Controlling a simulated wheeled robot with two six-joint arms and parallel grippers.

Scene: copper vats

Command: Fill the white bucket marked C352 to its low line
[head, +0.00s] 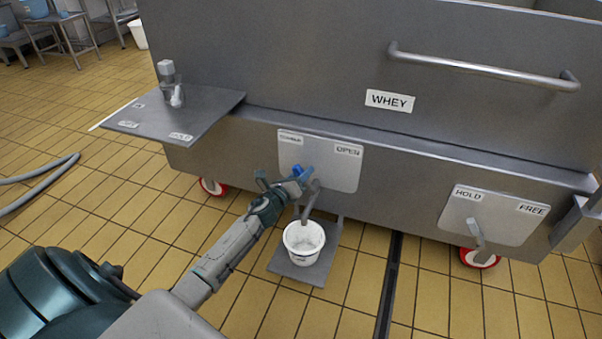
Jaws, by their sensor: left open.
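A white bucket (304,250) stands upright on a small grey platform (311,272) below the whey vat (290,70). Its mark and low line are too small to read, and I cannot tell how much is in it. A grey spout (309,207) comes down over the bucket from a plate (337,172) with an OPEN label at its right and an unreadable label at its left. A blue tap handle (297,171) is at this plate. My left gripper (304,178) is open at the blue handle; I cannot tell whether it touches. My right gripper is out of view.
A second plate (497,213) with a lever and HOLD and FREE labels is at the right. A side shelf (205,108) with a small fitting juts out at the left. The vat stands on red-rimmed wheels (480,258). A hose (40,180) lies at the left. A dark floor channel (390,290) runs forward.

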